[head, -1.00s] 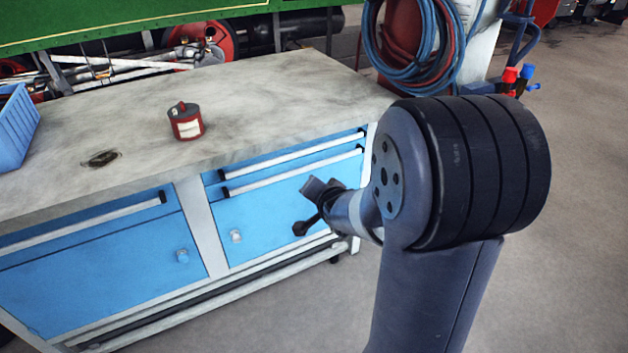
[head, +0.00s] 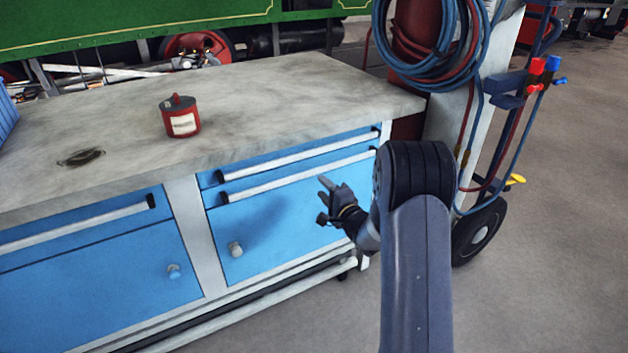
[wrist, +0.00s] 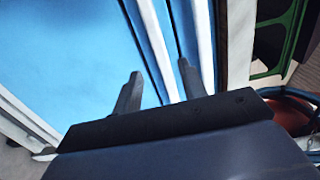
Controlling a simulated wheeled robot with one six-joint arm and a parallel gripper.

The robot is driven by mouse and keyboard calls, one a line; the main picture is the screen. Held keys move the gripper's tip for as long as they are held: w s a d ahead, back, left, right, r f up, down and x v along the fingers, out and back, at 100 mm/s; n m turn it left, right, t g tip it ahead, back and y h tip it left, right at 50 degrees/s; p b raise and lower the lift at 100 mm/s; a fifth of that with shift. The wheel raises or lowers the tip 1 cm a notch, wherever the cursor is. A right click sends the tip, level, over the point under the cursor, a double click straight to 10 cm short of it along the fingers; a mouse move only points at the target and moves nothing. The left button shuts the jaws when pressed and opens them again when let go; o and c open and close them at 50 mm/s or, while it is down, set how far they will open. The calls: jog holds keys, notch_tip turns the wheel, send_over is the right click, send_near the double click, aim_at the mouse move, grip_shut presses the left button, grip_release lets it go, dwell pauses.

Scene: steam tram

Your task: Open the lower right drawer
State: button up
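The lower right drawer is a thin blue front with a long pale bar handle (head: 300,175) and black end caps, under a similar upper handle (head: 300,153). The drawer looks shut. My gripper (head: 322,201) is open and empty, in front of the blue right-hand cabinet, just below the right part of the lower handle. In the wrist view, its two fingers (wrist: 159,70) show on either side of one pale bar (wrist: 155,45), apparently the lower handle. A second bar (wrist: 203,45) runs beyond the right finger. I cannot tell if the fingers touch anything.
A red can (head: 182,121) stands on the grey worktop (head: 280,95). A blue door with a round knob (head: 235,249) lies below the drawers. A hose trolley with a black wheel (head: 478,232) stands at the right. The floor (head: 560,270) at front right is clear.

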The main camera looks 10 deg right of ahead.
aim_at(310, 175)
jog(key=b+x, duration=0.1)
jog(key=x, duration=0.6)
jog(key=shift+s, duration=0.1)
grip_shut()
jog(key=shift+f, duration=0.1)
dwell(0.4)
